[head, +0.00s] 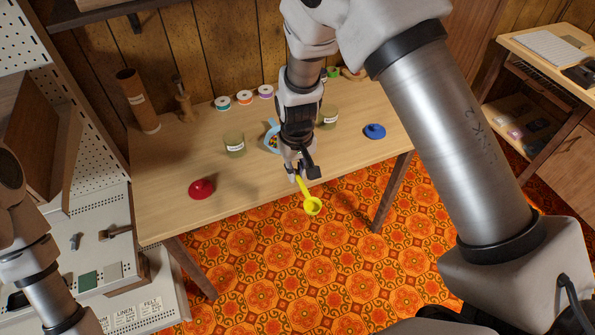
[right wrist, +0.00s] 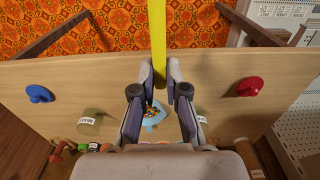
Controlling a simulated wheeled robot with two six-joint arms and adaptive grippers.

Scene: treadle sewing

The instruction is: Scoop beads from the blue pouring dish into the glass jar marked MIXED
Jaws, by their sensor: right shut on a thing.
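My right gripper (head: 299,173) is shut on the handle of a yellow scoop (head: 311,204). The scoop's bowl hangs past the table's front edge, over the floor in the picture. In the right wrist view the yellow handle (right wrist: 157,40) rises from between the fingertips (right wrist: 160,88), its bowl out of frame. The blue pouring dish (head: 270,137) is on the table, partly hidden behind my right gripper. The right wrist view shows coloured beads in the dish (right wrist: 148,121).
A red lid (head: 201,189) lies front left and a blue lid (head: 375,131) lies right on the table (head: 172,178). Several thread spools (head: 245,97) line the back. A brown cylinder (head: 138,100) stands back left. The table's front strip is mostly clear.

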